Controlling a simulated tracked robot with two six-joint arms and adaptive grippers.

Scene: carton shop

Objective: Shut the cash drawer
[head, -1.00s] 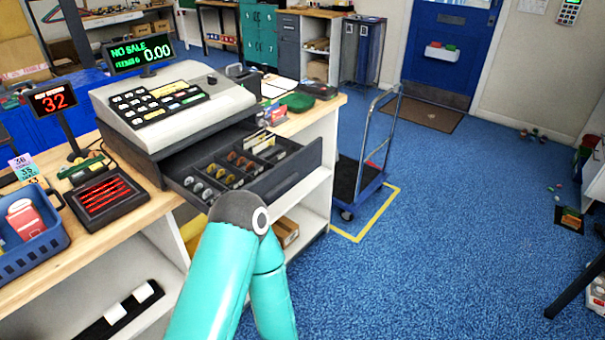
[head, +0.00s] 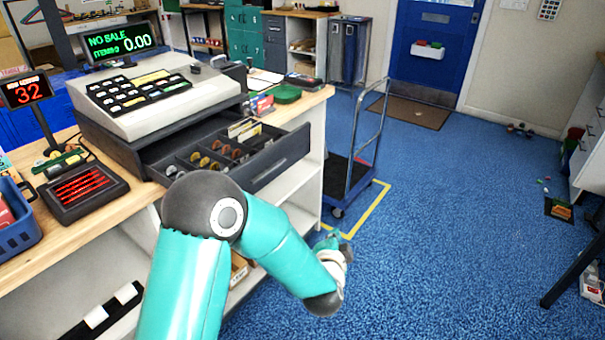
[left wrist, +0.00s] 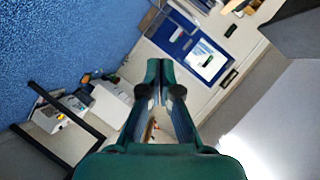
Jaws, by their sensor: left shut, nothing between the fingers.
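The cash drawer (head: 282,166) stands pulled out below the grey cash register (head: 150,122) on the counter. Coins and cards lie in its dark compartments. My left arm's elbow covers its near left corner. My left gripper (head: 327,242) is small and partly hidden behind the wrist, to the right of and lower in the picture than the drawer front, apart from it. In the left wrist view the left gripper's (left wrist: 160,72) fingers meet at the tips, shut and empty. The drawer does not show there. My right gripper is in neither view.
A trolley (head: 350,170) stands on the floor right of the counter, by yellow tape. A blue basket (head: 18,232) and a red-lit pad (head: 84,190) sit on the counter (head: 125,210). Open blue floor (head: 440,230) lies to the right.

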